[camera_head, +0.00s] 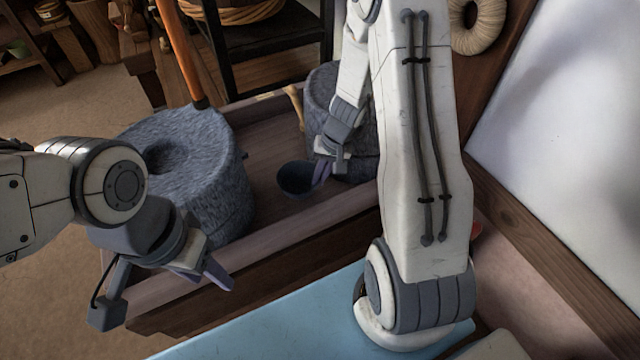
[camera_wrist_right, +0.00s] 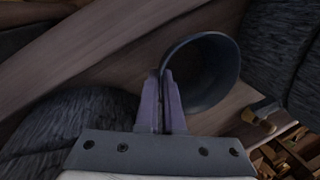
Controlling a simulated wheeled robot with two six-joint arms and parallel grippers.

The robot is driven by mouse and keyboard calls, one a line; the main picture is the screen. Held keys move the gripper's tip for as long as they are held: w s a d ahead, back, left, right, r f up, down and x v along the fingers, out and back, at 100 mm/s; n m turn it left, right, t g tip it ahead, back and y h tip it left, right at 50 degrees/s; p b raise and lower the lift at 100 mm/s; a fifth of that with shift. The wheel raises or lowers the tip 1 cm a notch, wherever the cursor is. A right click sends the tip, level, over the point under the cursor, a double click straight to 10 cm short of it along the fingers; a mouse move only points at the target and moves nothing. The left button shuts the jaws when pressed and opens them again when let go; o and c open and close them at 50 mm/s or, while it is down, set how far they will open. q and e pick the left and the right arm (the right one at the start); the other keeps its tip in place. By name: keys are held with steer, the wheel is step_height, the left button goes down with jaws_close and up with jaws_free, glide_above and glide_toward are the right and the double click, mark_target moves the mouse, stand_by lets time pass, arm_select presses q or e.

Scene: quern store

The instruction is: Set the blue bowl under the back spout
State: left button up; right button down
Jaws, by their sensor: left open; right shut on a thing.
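The blue bowl (camera_head: 297,179) is a small dark blue-grey bowl between the two stone querns. In the right wrist view the bowl (camera_wrist_right: 205,72) has its open mouth in sight and looks empty. My right gripper (camera_head: 320,174) is shut on its rim. I cannot tell whether the bowl touches the tray. The back quern (camera_head: 341,105) stands close beside my right gripper, partly hidden by the arm. A tan peg-like piece (camera_head: 294,96) shows at its left side; I cannot tell whether it is the spout. My left gripper (camera_head: 212,272) is open and empty, in front of the front quern.
The front quern (camera_head: 200,185), with an orange-brown pole, stands left in the wooden tray (camera_head: 272,150). The tray floor between the querns is mostly bare. A dark shelf rack (camera_head: 270,45) stands behind. A light blue surface (camera_head: 290,325) lies in front, below my right arm.

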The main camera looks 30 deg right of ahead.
steer(key=shift+f+b, duration=0.35)
steer(key=shift+f, duration=0.95)
steer(key=shift+f, duration=0.1)
steer(key=shift+f+b, duration=0.15)
steer(key=shift+b, duration=0.15)
steer(key=c, duration=1)
jaws_free()
steer(key=shift+c, duration=0.2)
